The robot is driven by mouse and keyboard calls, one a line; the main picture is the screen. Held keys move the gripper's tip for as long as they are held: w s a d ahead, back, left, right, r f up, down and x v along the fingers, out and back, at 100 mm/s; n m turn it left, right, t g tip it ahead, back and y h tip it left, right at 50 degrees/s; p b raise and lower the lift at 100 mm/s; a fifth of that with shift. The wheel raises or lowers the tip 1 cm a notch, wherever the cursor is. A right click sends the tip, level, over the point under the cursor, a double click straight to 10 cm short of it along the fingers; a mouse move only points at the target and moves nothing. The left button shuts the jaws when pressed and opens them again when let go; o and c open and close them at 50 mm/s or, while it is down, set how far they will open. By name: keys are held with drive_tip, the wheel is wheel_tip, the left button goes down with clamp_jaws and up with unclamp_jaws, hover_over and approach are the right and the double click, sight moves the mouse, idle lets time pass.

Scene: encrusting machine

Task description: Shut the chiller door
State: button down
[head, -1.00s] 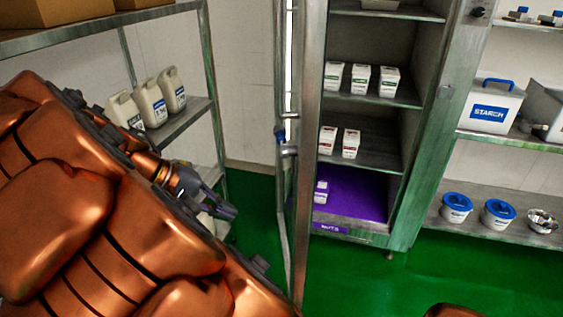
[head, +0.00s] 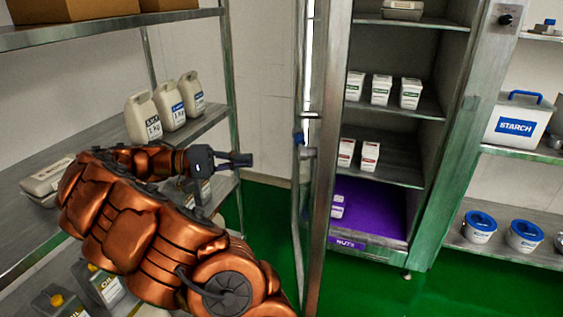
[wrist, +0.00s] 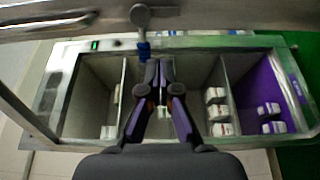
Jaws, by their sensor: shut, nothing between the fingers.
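The chiller (head: 455,140) is a tall metal cabinet. Its door (head: 318,200) stands open, seen nearly edge-on at the left side of the opening. A long bar handle (head: 297,215) with a blue part (head: 298,138) runs along the door's left face. My gripper (head: 247,160) is shut and empty, left of the door and apart from it, with its fingers pointing right. In the wrist view the chiller appears turned sideways, with the door (wrist: 220,15) across the top. My gripper (wrist: 158,64) there lies in front of the open compartments, near the blue part in the picture.
Shelves inside hold small cartons (head: 381,90); the lowest has a purple liner (head: 375,205). A metal rack (head: 200,125) with white jugs (head: 170,105) stands left, close to my arm. Another rack with tubs (head: 480,226) stands right. The green floor (head: 265,215) before the door is clear.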

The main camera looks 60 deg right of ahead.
sight(302, 159)
drive_tip(key=b+x, duration=0.5)
drive_tip(key=x, duration=0.9)
idle(0.5)
